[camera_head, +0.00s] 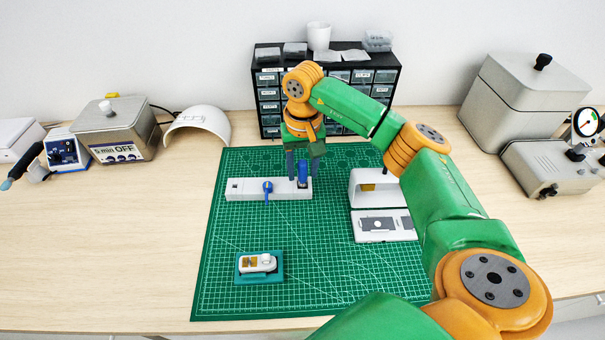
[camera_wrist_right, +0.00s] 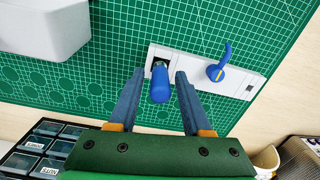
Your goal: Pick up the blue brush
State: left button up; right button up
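The blue brush (camera_head: 303,172) stands in the right end of a long white holder (camera_head: 240,188) on the green mat. In the right wrist view the blue brush (camera_wrist_right: 160,84) is a blue cylinder pointing toward the camera, its lower part in a dark slot. My right gripper (camera_head: 304,178) is over that end of the holder. In the right wrist view my right gripper (camera_wrist_right: 160,74) is open, one finger on each side of the brush, with gaps showing. A curved blue tool (camera_wrist_right: 217,68) stands in the same holder beside it. My left gripper is out of view.
A white, arched device (camera_head: 370,197) stands right of the holder. A small white piece sits on a teal tray (camera_head: 244,278) at the mat's front. A black drawer cabinet (camera_head: 262,56) stands behind the mat. The mat's front middle is clear.

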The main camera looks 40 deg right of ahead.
grip_shut()
